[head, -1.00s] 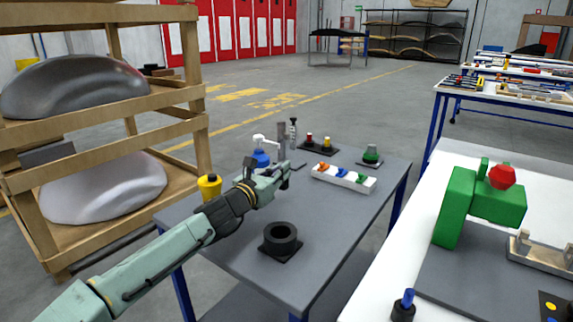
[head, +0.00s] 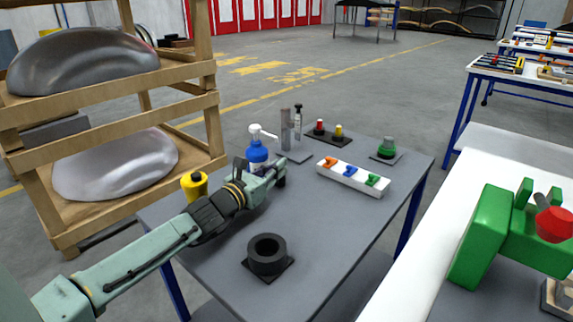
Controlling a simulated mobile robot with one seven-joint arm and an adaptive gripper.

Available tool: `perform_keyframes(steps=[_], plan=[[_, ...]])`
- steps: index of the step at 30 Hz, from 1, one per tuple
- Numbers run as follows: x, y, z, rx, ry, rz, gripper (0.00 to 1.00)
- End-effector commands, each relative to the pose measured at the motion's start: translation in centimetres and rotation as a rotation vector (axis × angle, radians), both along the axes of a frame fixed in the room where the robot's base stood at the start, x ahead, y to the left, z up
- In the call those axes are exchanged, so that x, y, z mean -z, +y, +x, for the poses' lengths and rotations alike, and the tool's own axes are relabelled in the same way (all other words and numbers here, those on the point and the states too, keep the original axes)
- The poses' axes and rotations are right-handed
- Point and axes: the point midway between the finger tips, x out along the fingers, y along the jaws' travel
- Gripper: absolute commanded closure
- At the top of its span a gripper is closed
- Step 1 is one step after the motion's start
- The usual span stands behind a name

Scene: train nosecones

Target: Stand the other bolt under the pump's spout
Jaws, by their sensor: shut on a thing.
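The pump is a blue bottle (head: 257,155) with a white head and spout, standing at the table's left back part. My gripper (head: 277,172) is in front of the bottle and slightly right of it, low over the table. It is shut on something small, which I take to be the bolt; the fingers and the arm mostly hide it. I cannot tell whether it touches the table. The area right under the spout is small in view, and no other bolt can be made out clearly there.
A black ring on a square base (head: 267,256) stands at the front. A white strip with coloured clips (head: 352,179) lies right of my gripper. A grey post (head: 285,130) stands behind, and a yellow container (head: 195,186) at left. The grey tabletop (head: 340,220) is clear at right.

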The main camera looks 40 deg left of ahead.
Motion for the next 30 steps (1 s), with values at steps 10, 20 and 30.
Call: perform_keyframes(steps=[10,20,30], plan=[[0.42,0.21,-0.67,-0.003,-0.001,0.000,1.00],[0.64,0.21,-0.65,-0.003,-0.001,0.000,0.76],[0.63,0.21,-0.65,-0.003,0.000,-0.001,0.70]])
